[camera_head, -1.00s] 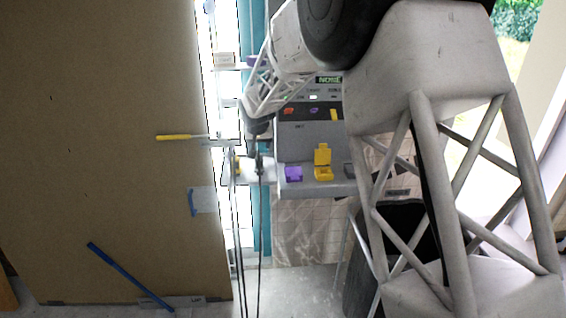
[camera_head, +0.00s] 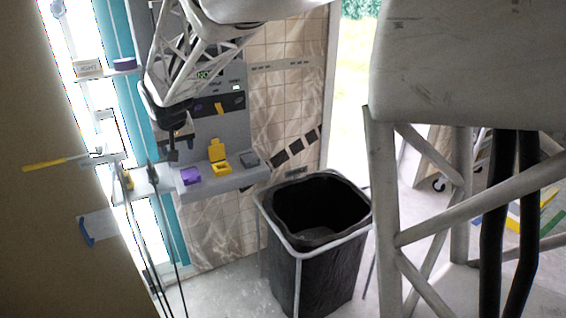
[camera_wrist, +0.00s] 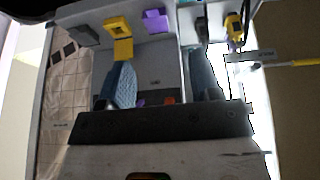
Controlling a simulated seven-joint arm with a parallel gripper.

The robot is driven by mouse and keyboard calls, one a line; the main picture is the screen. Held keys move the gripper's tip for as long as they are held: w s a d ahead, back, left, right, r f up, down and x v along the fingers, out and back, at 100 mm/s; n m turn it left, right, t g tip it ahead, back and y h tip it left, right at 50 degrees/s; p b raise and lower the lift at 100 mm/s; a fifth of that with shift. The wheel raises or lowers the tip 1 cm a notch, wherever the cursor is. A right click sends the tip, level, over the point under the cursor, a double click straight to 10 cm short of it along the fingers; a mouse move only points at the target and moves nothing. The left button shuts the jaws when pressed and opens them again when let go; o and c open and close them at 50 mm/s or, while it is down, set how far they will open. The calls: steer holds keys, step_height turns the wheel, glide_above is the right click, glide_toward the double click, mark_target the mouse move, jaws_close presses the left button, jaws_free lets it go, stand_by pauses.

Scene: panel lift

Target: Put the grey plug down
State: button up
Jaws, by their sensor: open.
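A dark grey plug-like piece (camera_head: 151,172) with a thin cable hanging down stands at the white shelf (camera_head: 143,187) left of the console; I cannot make out how it is seated. My gripper (camera_head: 172,152) is right of it and apart from it, in front of the console panel. In the wrist view my gripper's two fingers (camera_wrist: 162,82) are spread with nothing held between them.
The console ledge carries a purple block (camera_head: 190,176), a yellow box with raised lid (camera_head: 220,168) and a dark grey block (camera_head: 249,159). A yellow-and-black plug (camera_wrist: 235,28) is at the shelf. A black bin (camera_head: 318,262) stands on the floor at right. A brown panel (camera_head: 45,230) fills the left.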

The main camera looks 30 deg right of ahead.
steer(key=s+d, duration=0.3)
steer(key=s, duration=1)
steer(key=s+d+f+g, duration=0.1)
steer(key=s+d, duration=0.2)
steer(key=s, duration=1.1)
steer(key=s+d+g, duration=0.1)
steer(key=s+d, duration=0.2)
steer(key=s, duration=1.1)
steer(key=shift+s+f, duration=0.15)
steer(key=shift+f, duration=0.05)
